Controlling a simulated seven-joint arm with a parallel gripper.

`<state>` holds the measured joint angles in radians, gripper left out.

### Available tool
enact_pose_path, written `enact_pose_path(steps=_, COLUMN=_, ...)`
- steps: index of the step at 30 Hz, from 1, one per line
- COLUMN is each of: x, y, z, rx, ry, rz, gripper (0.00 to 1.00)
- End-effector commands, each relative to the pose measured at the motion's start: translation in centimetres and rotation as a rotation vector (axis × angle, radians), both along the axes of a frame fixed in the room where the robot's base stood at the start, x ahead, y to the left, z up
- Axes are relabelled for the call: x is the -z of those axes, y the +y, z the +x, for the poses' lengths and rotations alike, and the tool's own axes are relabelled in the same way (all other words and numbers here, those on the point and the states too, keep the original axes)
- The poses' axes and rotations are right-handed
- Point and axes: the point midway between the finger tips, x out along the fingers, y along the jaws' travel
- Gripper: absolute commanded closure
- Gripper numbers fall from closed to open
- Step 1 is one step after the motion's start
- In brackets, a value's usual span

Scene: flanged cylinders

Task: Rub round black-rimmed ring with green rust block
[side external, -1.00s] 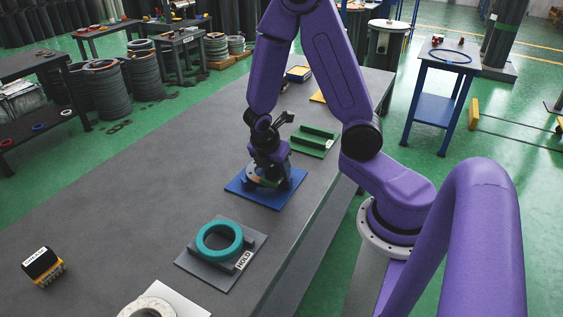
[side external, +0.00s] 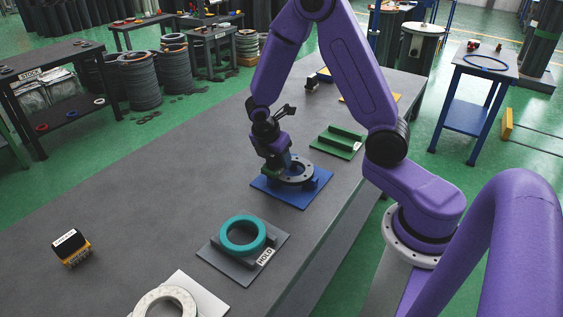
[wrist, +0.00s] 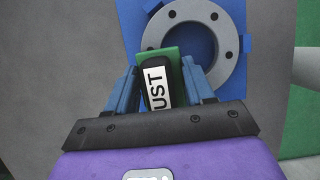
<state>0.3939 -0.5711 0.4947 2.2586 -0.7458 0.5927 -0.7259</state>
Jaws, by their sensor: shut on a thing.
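A round grey ring (wrist: 193,40) with dark bolt holes lies on a blue plate (side external: 312,198); it also shows in the side view (side external: 299,171). My gripper (wrist: 160,84) is shut on a green block (wrist: 172,53) with a black back and a white label whose visible letters read "UST". The block overlaps the ring's lower left edge in the wrist view; I cannot tell whether they touch. In the side view my gripper (side external: 274,166) is low at the ring's left side.
A teal ring (side external: 243,250) sits on a grey plate marked HOLD (side external: 265,257). A pale ring (side external: 166,303) lies at the front. A black block with orange bristles (side external: 72,247) is at left. A green fixture (side external: 338,141) stands behind the blue plate.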

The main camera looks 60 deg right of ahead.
Motion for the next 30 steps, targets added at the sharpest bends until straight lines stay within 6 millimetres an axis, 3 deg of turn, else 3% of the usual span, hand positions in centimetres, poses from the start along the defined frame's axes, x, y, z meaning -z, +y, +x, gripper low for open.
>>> enact_pose_path(steps=16, x=-0.3, y=-4.3, z=1.0, rx=0.001, ry=0.0, rz=-0.002, gripper=0.76)
enact_pose_path(steps=19, x=-2.7, y=-4.2, z=1.0, rx=0.002, ry=-0.008, rz=0.002, gripper=0.76)
enact_pose_path(steps=30, x=-5.7, y=-4.2, z=1.0, rx=0.001, ry=-0.003, rz=0.002, gripper=0.76)
